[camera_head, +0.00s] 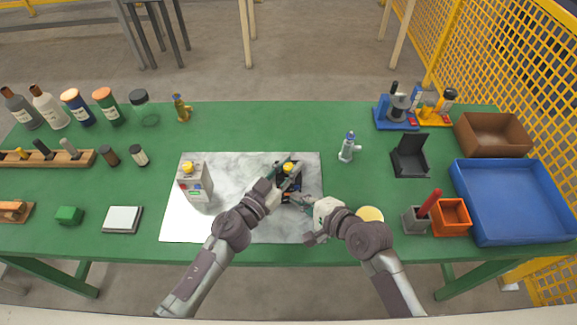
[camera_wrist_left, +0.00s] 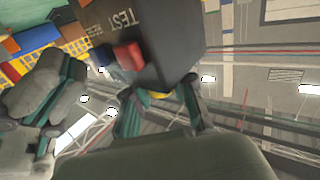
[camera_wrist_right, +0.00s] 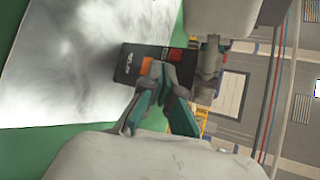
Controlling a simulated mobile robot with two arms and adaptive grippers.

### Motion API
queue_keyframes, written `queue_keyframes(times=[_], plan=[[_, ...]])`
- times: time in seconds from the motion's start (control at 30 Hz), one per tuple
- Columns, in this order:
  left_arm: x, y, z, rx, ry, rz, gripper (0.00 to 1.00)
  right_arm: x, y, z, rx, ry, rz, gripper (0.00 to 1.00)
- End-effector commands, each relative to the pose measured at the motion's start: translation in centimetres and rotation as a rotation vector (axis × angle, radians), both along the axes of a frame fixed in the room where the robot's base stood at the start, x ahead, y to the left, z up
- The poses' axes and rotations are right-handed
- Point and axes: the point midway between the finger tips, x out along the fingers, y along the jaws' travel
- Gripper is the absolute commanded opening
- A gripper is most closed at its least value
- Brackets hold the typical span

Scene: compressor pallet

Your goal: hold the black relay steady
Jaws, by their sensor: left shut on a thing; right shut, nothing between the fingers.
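The black relay (camera_head: 296,183) stands on the white marble-look board (camera_head: 230,225), partly hidden by my grippers. My left gripper (camera_head: 274,181) is shut on the black relay at its left side. In the left wrist view the relay (camera_wrist_left: 170,40) is a dark box marked TEST with red and blue parts, just beyond the fingers (camera_wrist_left: 160,100). My right gripper (camera_head: 300,201) is shut and empty in front of the relay. In the right wrist view its fingertips (camera_wrist_right: 162,72) are close to the relay's face (camera_wrist_right: 130,65), with an orange patch; contact cannot be told.
A grey box with a yellow top (camera_head: 196,184) stands on the board's left. A small silver figure-like item (camera_head: 348,147) and black holder (camera_head: 410,155) are at right. A blue tray (camera_head: 480,238) and orange bin (camera_head: 451,217) lie farther right.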

Motion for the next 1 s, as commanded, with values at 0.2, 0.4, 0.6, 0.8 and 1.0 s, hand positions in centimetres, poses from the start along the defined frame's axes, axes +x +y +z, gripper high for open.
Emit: queue_keyframes(times=[0.2, 0.4, 0.6, 0.8, 1.0], plan=[[0.01, 0.01, 0.00, 0.000, 0.000, 0.000, 0.00, 0.66, 0.03, -0.01, 0.001, 0.001, 0.000, 0.00], [0.01, 0.01, 0.00, 0.000, 0.000, 0.000, 0.00, 0.91, 0.04, 0.03, 0.000, 0.000, 0.000, 0.00], [0.00, 0.00, 0.00, 0.000, 0.000, 0.000, 0.00, 0.93, 0.03, 0.05, 0.001, -0.001, 0.000, 0.00], [0.00, 0.00, 0.00, 0.000, 0.000, 0.000, 0.00, 1.09, 0.04, 0.05, 0.001, -0.001, 0.000, 0.00], [-0.01, -0.02, 0.01, 0.000, 0.000, 0.000, 0.00, 0.85, 0.03, 0.03, 0.001, -0.001, 0.000, 0.00]])
